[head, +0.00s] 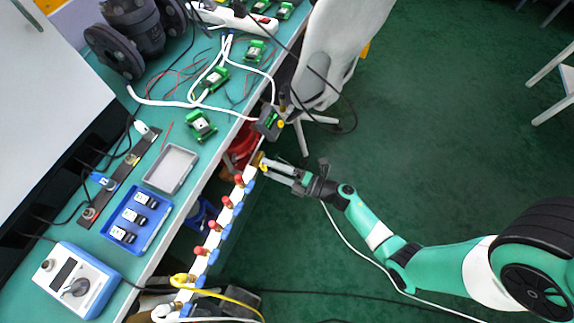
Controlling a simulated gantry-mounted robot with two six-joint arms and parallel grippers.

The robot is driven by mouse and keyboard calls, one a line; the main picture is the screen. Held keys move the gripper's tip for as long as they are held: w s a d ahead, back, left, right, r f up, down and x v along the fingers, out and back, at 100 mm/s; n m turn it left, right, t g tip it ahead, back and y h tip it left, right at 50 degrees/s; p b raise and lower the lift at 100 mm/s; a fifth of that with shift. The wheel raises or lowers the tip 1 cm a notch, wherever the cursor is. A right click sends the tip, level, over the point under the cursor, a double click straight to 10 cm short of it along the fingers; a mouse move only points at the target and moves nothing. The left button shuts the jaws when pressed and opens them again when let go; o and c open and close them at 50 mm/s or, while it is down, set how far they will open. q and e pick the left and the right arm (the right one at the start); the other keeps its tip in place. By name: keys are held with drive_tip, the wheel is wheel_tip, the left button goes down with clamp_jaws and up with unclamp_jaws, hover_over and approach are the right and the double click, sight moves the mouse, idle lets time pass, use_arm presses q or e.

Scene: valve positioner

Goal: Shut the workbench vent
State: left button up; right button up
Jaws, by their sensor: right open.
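A white manifold bar (214,236) with red and blue fittings runs along the front edge of the workbench. A small yellow fitting (262,161) sits at its upper end, and a larger yellow fitting (182,280) sits at its lower end. None is marked as the vent at this size, so I cannot tell which one it is. My right gripper (271,172) is open, its fingers pointing left at the upper end of the bar. The fingertips are close to the small yellow fitting; I cannot tell whether they touch it. My left gripper is out of view.
The green workbench (175,135) holds a grey tray (171,169), a blue tray (137,214) with small black-and-white parts, and a blue-white meter box (76,281). A black boxed device (269,122) is just above my right gripper. A white chair (335,50) stands behind. Cables cross the floor.

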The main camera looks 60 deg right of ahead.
drive_tip(key=s+d+p, duration=0.1)
drive_tip(key=s+p, duration=0.2)
drive_tip(key=s, duration=0.8)
drive_tip(key=shift+s+d, duration=0.3)
drive_tip(key=shift+d, duration=0.05)
